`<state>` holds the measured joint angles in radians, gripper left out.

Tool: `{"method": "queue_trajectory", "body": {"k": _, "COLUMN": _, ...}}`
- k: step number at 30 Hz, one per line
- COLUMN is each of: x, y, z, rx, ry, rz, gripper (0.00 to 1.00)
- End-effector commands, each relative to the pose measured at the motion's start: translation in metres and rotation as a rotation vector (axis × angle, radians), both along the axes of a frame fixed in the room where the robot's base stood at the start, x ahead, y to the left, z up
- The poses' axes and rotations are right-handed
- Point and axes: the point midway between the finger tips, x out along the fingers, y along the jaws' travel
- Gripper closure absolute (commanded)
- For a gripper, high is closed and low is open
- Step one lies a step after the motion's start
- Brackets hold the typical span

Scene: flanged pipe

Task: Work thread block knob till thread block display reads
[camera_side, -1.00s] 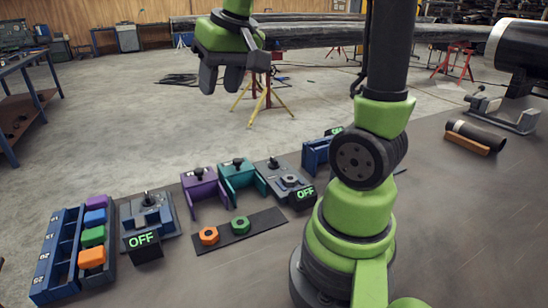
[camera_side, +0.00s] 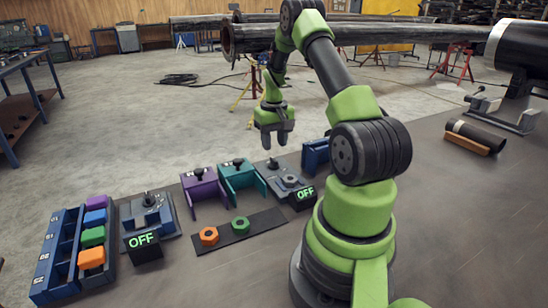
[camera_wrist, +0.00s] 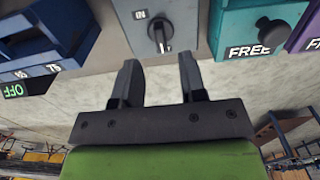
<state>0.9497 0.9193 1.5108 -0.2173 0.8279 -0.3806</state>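My gripper (camera_side: 274,141) hangs in the air beyond the row of blocks, fingers pointing down. In the wrist view my gripper (camera_wrist: 158,60) is open and empty. Facing its fingers is a grey block with a dark knob (camera_wrist: 159,35) and a label reading IN. It appears to be the right-hand grey block (camera_side: 285,178), whose display (camera_side: 304,193) reads OFF. Another grey-blue block with a knob (camera_side: 149,200) stands at left; its display (camera_side: 144,240) also reads OFF. I cannot tell from markings which is the thread block. The fingers appear clear of the knob.
A purple holder (camera_side: 203,187) and a teal holder (camera_side: 240,177) stand between the knob blocks. A black strip (camera_side: 262,223) with orange and green nuts lies in front. A blue rack (camera_side: 60,250) is far left. A blue unit (camera_wrist: 40,30) shows beside another OFF display (camera_wrist: 14,91).

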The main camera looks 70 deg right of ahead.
Motion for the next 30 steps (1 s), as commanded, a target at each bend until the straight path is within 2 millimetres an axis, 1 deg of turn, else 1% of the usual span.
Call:
{"method": "queue_trajectory", "body": {"k": 1, "x": 0.000, "y": 0.001, "z": -0.011, "rx": 0.004, "ry": 0.003, "rz": -0.001, "gripper": 0.62}}
{"method": "queue_trajectory", "body": {"k": 3, "x": 0.000, "y": 0.001, "z": -0.024, "rx": 0.005, "ry": 0.002, "rz": -0.001, "gripper": 0.62}}
{"method": "queue_trajectory", "body": {"k": 6, "x": 0.000, "y": 0.001, "z": -0.038, "rx": 0.004, "ry": 0.002, "rz": 0.000, "gripper": 0.62}}
{"method": "queue_trajectory", "body": {"k": 9, "x": 0.000, "y": 0.001, "z": -0.047, "rx": 0.002, "ry": 0.001, "rz": -0.001, "gripper": 0.62}}
{"method": "queue_trajectory", "body": {"k": 13, "x": 0.000, "y": 0.001, "z": -0.053, "rx": 0.001, "ry": -0.001, "rz": -0.001, "gripper": 0.62}}
{"method": "queue_trajectory", "body": {"k": 20, "x": 0.000, "y": 0.001, "z": -0.053, "rx": 0.000, "ry": -0.001, "rz": -0.001, "gripper": 0.62}}
{"method": "queue_trajectory", "body": {"k": 23, "x": 0.000, "y": 0.001, "z": -0.053, "rx": 0.001, "ry": -0.001, "rz": -0.001, "gripper": 0.82}}
{"method": "queue_trajectory", "body": {"k": 24, "x": 0.000, "y": 0.001, "z": -0.053, "rx": 0.001, "ry": -0.001, "rz": -0.001, "gripper": 0.92}}
{"method": "queue_trajectory", "body": {"k": 25, "x": 0.000, "y": 0.001, "z": -0.053, "rx": 0.001, "ry": -0.001, "rz": -0.001, "gripper": 0.98}}
{"method": "queue_trajectory", "body": {"k": 26, "x": 0.000, "y": 0.001, "z": -0.053, "rx": 0.001, "ry": -0.001, "rz": -0.001, "gripper": 1.00}}
{"method": "queue_trajectory", "body": {"k": 30, "x": 0.000, "y": 0.001, "z": -0.053, "rx": 0.001, "ry": -0.001, "rz": -0.002, "gripper": 1.00}}
